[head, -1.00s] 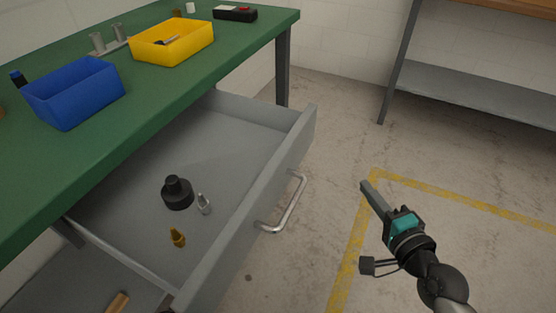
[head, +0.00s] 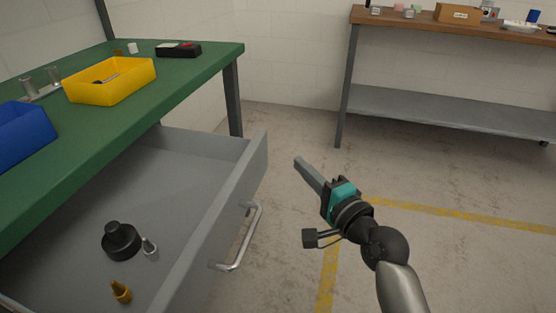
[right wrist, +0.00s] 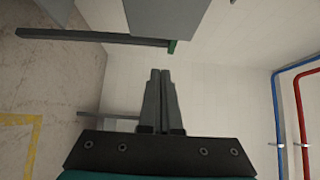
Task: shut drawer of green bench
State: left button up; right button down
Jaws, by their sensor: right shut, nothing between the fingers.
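The green bench (head: 110,116) stands at the left in the head view. Its grey drawer (head: 205,225) is pulled out, with a metal bar handle (head: 243,240) on its front. In the drawer lie a black round part (head: 121,241), a small silver piece (head: 149,246) and a brass piece (head: 121,292). My right gripper (head: 299,163) is shut and empty, to the right of the drawer front and apart from it. In the right wrist view its fingers (right wrist: 160,100) are together. My left gripper is not in view.
A yellow bin (head: 110,82), a blue bin (head: 22,135) and a black device (head: 178,50) sit on the bench top. A wooden-topped bench (head: 420,20) with a grey lower shelf (head: 430,112) stands at the back right. The floor between is clear.

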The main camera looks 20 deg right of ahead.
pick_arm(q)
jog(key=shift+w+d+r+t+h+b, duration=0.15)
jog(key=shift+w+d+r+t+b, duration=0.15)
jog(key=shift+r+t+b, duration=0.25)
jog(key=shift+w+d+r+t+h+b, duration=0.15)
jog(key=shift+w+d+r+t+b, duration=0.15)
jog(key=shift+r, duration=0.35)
pick_arm(e)
jog(key=w+a, duration=0.3)
jog(key=w, duration=0.1)
jog(key=shift+w+a, duration=0.4)
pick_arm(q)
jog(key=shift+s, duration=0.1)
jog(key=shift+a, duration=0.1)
